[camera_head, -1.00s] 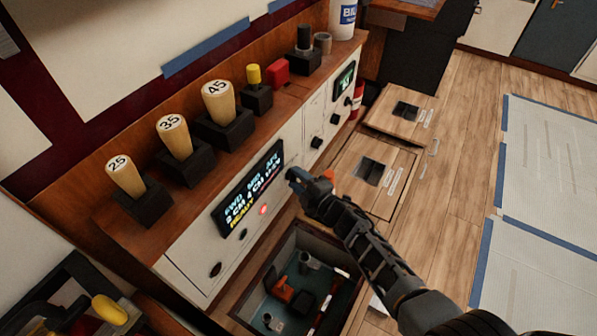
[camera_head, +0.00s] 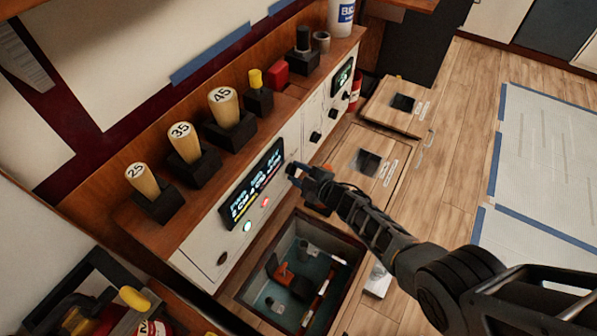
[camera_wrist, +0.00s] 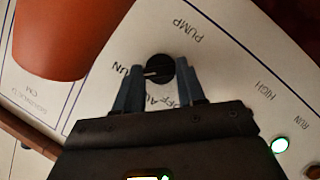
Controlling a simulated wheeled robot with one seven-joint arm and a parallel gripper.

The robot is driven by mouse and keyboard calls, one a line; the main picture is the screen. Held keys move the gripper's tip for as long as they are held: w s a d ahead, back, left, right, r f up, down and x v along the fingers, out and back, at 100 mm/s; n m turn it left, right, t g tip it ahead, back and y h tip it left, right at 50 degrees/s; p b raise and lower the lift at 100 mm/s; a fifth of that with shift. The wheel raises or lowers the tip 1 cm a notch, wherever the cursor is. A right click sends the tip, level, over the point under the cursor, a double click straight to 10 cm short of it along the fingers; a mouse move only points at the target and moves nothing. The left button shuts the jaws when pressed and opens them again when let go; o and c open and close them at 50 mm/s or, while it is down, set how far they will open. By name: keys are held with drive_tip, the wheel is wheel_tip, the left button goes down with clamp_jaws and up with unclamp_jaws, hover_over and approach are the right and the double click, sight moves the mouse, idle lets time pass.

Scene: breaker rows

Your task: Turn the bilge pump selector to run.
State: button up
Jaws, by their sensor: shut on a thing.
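The bilge pump selector is a round black knob (camera_wrist: 158,70) on the white panel, below the word PUMP in the wrist view. The labels OFF, AUTO and RUN are partly hidden by my fingers. The knob's pale pointer line points left, toward the partly covered RUN label. My gripper (camera_wrist: 163,82) is shut on the knob, with one blue-grey finger on each side. In the head view my gripper (camera_head: 294,170) is at the panel face, right of the display (camera_head: 252,184), and hides the knob.
A green lamp (camera_wrist: 279,145) glows on the panel, and a dim red lamp (camera_wrist: 313,172) is near it. An open floor hatch (camera_head: 242,290) lies below the panel. Wooden plugs (camera_head: 184,142) stand on the ledge above.

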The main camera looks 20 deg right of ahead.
drive_tip(key=o, duration=1)
drive_tip(key=shift+o, duration=0.2)
drive_tip(key=shift+s, duration=0.1)
drive_tip(key=p+v, duration=0.4)
drive_tip(key=v, duration=0.3)
drive_tip(key=shift+s, duration=0.3)
drive_tip(key=shift+d+r, duration=0.1)
